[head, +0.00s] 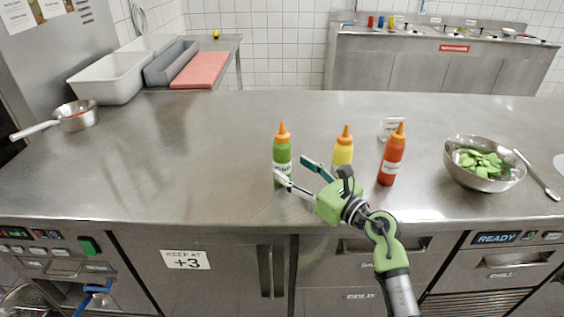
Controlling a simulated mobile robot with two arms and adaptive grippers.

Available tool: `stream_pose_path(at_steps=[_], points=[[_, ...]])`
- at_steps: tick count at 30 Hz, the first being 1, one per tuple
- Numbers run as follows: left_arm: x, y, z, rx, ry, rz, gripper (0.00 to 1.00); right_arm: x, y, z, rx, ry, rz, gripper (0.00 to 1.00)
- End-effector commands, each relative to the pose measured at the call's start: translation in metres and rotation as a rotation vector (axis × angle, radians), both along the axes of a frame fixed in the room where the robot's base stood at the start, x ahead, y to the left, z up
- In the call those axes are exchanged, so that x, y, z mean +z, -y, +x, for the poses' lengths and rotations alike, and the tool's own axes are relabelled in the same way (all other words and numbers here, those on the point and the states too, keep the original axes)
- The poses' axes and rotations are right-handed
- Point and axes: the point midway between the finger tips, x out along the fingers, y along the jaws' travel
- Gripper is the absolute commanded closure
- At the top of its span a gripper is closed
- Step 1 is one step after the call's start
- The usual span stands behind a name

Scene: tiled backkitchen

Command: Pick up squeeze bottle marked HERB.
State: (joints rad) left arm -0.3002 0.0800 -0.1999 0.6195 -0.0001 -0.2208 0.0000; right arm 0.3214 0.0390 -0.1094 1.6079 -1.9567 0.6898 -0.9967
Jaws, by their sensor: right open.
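A green squeeze bottle (282,151) with an orange cap stands upright on the steel counter. Its white label is partly covered and I cannot read it. A yellow squeeze bottle (343,152) and a red squeeze bottle (392,160) stand to its right. My right gripper (291,166) is open and empty, its fingers pointing left toward the green bottle. One fingertip overlaps the bottle's lower part in the picture; I cannot tell if they touch. The yellow bottle's lower part is hidden behind the gripper. My left gripper is not in view.
A metal bowl of green leaves (457,168) and a spoon (537,176) lie to the right. A saucepan (76,117) and a white tub (106,80) are at the left. The counter's left middle is clear.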

Motion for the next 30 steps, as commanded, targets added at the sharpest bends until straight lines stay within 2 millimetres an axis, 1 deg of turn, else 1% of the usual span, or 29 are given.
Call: stream_pose_path(at_steps=[5,12,16,22,23,24,26,27,30], points=[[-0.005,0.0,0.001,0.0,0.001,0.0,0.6,0.0,-0.008,0.01,0.001,0.001,0.002,0.46],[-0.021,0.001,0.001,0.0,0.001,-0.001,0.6,0.0,-0.029,0.039,0.0,0.001,0.002,0.46],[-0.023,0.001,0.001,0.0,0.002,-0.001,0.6,0.002,-0.035,0.045,0.0,0.0,0.0,0.46],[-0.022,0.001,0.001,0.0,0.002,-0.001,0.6,0.002,-0.035,0.045,0.0,0.0,0.0,0.46],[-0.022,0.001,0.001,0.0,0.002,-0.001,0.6,0.002,-0.035,0.045,0.0,0.0,0.0,0.49],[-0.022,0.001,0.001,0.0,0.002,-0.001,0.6,0.002,-0.035,0.045,0.0,0.0,0.0,0.58],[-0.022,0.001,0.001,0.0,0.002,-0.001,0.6,0.002,-0.035,0.045,0.0,0.0,0.0,0.7],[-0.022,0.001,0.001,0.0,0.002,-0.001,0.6,0.002,-0.035,0.045,0.0,0.0,0.0,0.75],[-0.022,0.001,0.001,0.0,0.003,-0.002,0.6,0.002,-0.035,0.045,0.0,0.0,0.0,0.75]])
